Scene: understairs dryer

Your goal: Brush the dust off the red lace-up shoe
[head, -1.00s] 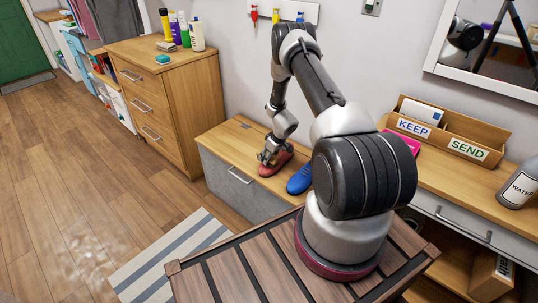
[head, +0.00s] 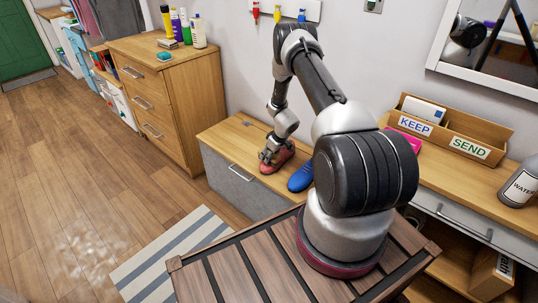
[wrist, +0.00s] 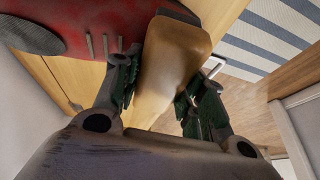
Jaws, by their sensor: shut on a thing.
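The red lace-up shoe (head: 284,162) sits on the low wooden bench top, partly hidden by my gripper (head: 270,155). In the wrist view the red shoe (wrist: 75,25) fills the upper left, with a dark grey sole area and short pale lace-like strips. My gripper (wrist: 160,95) is shut on a tan, wood-coloured brush (wrist: 178,55), whose far end is darker. The brush is right beside the shoe; I cannot tell whether they touch. The brush is too hidden to make out in the head view.
A blue shoe (head: 300,178) stands just right of the red one. The bench (head: 222,145) has free top at its left. A drawer chest (head: 160,95) with bottles stands to the left.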

